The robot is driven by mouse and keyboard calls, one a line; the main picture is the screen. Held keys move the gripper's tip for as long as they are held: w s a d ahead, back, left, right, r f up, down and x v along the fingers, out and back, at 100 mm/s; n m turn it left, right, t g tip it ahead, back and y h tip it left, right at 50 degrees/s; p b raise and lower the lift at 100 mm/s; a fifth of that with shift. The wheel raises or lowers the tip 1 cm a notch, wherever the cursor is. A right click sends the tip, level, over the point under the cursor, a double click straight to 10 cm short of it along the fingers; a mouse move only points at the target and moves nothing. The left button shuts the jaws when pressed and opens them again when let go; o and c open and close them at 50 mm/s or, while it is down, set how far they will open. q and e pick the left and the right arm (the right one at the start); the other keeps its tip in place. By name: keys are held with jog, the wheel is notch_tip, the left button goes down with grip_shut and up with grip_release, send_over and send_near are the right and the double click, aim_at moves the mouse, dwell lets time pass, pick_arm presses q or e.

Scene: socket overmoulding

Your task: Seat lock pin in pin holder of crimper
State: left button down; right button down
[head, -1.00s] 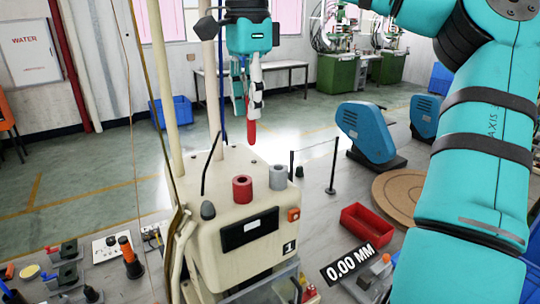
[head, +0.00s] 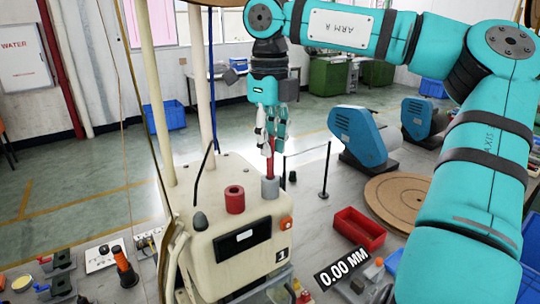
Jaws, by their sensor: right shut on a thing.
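The crimper (head: 205,262) is the beige machine marked 1. On its top stand a red hollow cylinder (head: 234,200) and a grey cylinder (head: 270,189), one of which may be the pin holder. My right gripper (head: 271,137) is above the grey cylinder, pointing down, shut on the red lock pin (head: 270,165). The pin is near upright, and its lower end meets the grey cylinder's top in the picture. I cannot tell whether it is inside or just above or behind it. The gripper's fingers hide the pin's upper part. My left gripper is not in view.
Two cream posts and thin cables rise beside the crimper. A red tray (head: 358,229), a round brown board (head: 403,200) and a blue machine (head: 360,137) lie to the right. A black barrier post (head: 326,170) stands behind. Small tools lie at the lower left.

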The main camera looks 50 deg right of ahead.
aim_at(270, 174)
notch_tip(270, 174, down, 3)
jog(key=shift+a+f+p, duration=0.1)
jog(key=shift+a+p, duration=0.05)
jog(key=shift+p, duration=0.25)
jog(key=shift+f, duration=0.15)
jog(key=shift+f, duration=0.1)
jog(key=c, duration=1.3)
grip_release()
jog(key=shift+r, duration=0.25)
jog(key=shift+r+b, duration=0.3)
jog(key=shift+r, duration=0.1)
notch_tip(270, 174, up, 10)
jog(key=shift+f+b, duration=0.15)
jog(key=shift+b, duration=0.75)
jog(key=shift+r, duration=0.65)
